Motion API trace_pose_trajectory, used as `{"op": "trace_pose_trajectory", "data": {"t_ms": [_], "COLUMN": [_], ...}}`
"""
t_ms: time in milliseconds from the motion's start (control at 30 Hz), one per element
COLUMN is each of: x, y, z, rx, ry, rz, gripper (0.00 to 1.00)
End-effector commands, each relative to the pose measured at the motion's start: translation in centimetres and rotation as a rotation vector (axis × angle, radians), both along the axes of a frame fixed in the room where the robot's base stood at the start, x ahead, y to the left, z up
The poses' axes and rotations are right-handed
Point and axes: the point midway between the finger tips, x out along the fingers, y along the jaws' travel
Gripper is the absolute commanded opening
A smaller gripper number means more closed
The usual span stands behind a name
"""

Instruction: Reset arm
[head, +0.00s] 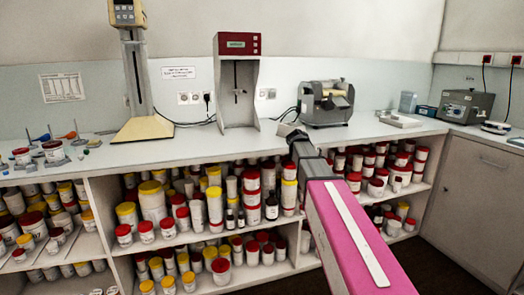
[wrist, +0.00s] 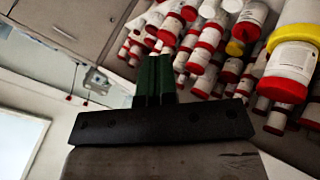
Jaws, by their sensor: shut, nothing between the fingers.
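My arm reaches forward from the lower right in the head view, with a pink link nearest. The fingertips do not show clearly in the head view, hidden by the arm.
Shelves below the bench hold many lidded jars (head: 152,200), which also fill the wrist view's upper right (wrist: 290,70). On the bench stand a scale-like column (head: 135,75), a red-topped machine (head: 238,80), a grey mill (head: 326,103) and small bottles at left. A cabinet (head: 475,190) stands right.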

Motion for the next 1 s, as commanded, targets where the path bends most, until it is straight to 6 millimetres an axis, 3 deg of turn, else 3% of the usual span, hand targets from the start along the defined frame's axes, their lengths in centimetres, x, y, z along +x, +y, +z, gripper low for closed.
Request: {"op": "trace_pose_trajectory", "data": {"t_ms": [33,200,500,700,800,1000], "x": [-2.3,-7.5,-18.2,-24.8,-27.0,-28.6], "y": [0.1,1.0,3.2,4.9,5.5,6.0], "z": [-2.8,-10.4,-21.0,-25.6,-26.9,-27.9], "rx": [0.036,0.163,0.402,0.55,0.6,0.645], "ry": [0.035,0.131,0.263,0.317,0.33,0.339], "rz": [0.021,0.091,0.192,0.237,0.25,0.26], "gripper": [0.0,0.0,0.0,0.0,0.0,0.0]}}
